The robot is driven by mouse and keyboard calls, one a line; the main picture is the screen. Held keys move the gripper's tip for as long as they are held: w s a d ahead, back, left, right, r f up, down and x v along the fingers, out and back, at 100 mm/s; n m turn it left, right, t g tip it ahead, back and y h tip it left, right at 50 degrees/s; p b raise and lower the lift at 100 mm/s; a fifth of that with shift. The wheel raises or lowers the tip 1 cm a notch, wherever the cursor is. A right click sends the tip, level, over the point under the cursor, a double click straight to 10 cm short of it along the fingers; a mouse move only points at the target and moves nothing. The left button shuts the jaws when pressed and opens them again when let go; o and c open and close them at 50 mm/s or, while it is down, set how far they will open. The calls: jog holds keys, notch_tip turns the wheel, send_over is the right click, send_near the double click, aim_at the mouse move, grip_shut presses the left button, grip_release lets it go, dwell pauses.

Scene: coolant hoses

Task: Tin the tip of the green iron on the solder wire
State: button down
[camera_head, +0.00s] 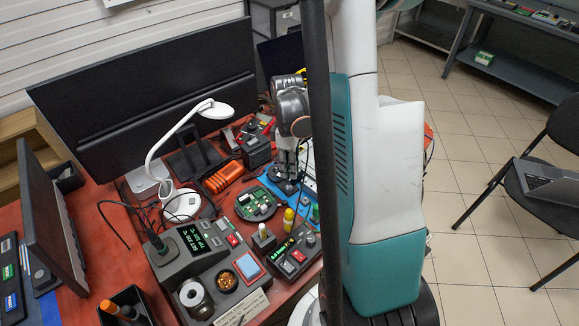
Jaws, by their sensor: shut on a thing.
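A dark green handle (156,241), which looks like the green iron, stands upright at the left end of the grey soldering station (190,262); its tip is hidden. A pale spool (192,296), probably the solder wire, sits at the station's front; no loose wire end can be made out. My gripper (288,176) points down over the middle of the bench, behind and right of the station and apart from both. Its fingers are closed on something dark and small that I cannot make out. My arm hides part of the bench to the right.
A round green circuit board (255,204), a yellow-capped item (288,219) and a smaller control box (293,256) lie near my gripper. A blue sponge (248,267) and brass wool (227,281) sit on the station. A white lamp (182,203) and monitors (150,95) stand behind.

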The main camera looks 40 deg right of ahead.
jog(key=shift+r+p, duration=2.1)
jog(key=shift+r, duration=1)
